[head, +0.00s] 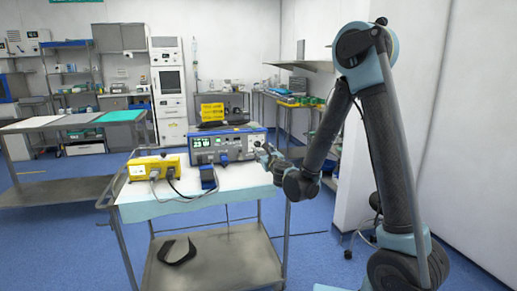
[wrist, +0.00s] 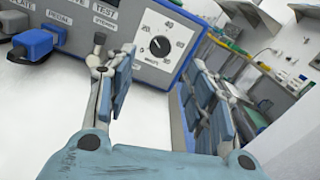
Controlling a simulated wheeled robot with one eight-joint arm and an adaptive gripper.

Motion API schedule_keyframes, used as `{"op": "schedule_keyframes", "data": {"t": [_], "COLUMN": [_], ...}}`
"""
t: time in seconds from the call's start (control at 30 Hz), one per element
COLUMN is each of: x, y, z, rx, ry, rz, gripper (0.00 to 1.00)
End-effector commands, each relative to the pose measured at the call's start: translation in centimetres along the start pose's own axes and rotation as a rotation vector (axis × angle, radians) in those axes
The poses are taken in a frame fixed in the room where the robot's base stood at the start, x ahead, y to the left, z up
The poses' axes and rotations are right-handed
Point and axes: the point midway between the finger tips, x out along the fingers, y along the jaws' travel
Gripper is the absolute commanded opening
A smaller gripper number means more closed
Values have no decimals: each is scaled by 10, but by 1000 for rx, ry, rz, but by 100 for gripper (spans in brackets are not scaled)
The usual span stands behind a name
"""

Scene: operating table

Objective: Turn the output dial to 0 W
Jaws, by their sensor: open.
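The output dial (wrist: 160,47) is a dark round knob on a white scale plate at the end of the blue and grey unit's front panel. Small numbers ring it; I cannot read its setting surely. The unit (head: 220,147) stands on the cart, with lit green digits on its front. My gripper (wrist: 165,92) is open, one finger at each side of the view, with nothing between them. The dial shows beyond the gap between the fingers, apart from them. In the head view, my gripper (head: 266,158) is at the unit's right front, largely covering the dial area.
A yellow box (head: 154,167) with cables stands left of the unit on the cart top (head: 140,205). A blue plug (wrist: 35,43) and a grey toggle-like part (wrist: 98,42) stick out from the panel near the left finger. A yellow sign (head: 211,112) stands behind the unit.

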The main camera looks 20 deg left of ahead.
Motion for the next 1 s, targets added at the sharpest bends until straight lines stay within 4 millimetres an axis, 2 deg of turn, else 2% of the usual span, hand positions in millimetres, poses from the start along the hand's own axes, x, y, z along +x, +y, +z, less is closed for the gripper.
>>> {"op": "schedule_keyframes", "data": {"t": [0.3, 0.5, 0.7, 1.0], "x": [57, 83, 95, 96], "y": [0, 0, 0, 0], "z": [0, 0, 0, 0], "rx": [0, 0, 0, 0], "ry": [0, 0, 0, 0], "rz": [-1, 1, 1, 1], "gripper": [49, 49, 49, 49]}}
